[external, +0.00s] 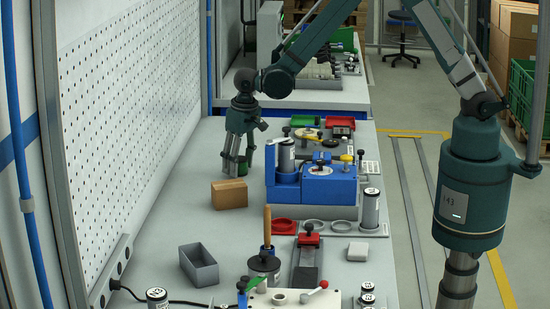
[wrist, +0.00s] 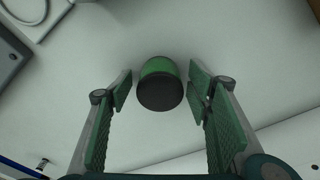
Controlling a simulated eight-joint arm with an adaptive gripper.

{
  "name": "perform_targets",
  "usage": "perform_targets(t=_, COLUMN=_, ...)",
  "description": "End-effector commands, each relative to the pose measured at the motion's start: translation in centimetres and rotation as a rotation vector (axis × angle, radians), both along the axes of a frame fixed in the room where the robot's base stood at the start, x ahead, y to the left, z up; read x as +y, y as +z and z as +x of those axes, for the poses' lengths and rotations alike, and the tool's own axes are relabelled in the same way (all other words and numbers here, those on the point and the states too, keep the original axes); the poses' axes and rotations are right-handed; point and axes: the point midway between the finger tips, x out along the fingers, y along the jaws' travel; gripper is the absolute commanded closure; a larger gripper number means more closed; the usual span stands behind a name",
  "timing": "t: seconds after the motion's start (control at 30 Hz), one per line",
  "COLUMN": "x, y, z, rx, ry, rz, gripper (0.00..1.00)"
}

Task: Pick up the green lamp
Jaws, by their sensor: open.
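The green lamp (wrist: 158,68) is a short round piece with a green body and a dark cap. In the wrist view it stands on the light table top, at the middle, between and just beyond the tips of my gripper (wrist: 160,92). My gripper is open, with one finger on each side and a visible space between each finger and the lamp. In the external view my gripper (external: 234,172) points down at the table near the perforated wall. Only a bit of green shows there, at the fingertips, and the rest is hidden by the fingers.
A cardboard box (external: 229,194) stands in front of my gripper. A blue fixture (external: 328,188) with metal cylinders stands to the right. The perforated wall panel (external: 130,110) rises on the left. A grey bin (external: 199,265) is nearer.

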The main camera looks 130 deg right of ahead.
Motion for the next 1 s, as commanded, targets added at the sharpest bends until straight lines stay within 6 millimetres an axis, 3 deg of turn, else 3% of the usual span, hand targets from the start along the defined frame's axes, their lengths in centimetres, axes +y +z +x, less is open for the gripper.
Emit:
perform_targets(t=0.6, x=-0.02, y=-0.28, z=0.01, rx=0.0, ry=0.0, rz=0.0, gripper=0.5)
perform_targets(t=0.83, x=-0.02, y=-0.28, z=0.01, rx=0.0, ry=0.0, rz=0.0, gripper=0.79)
perform_targets(t=1.0, x=-0.02, y=-0.27, z=0.0, rx=0.0, ry=0.0, rz=0.0, gripper=0.8)
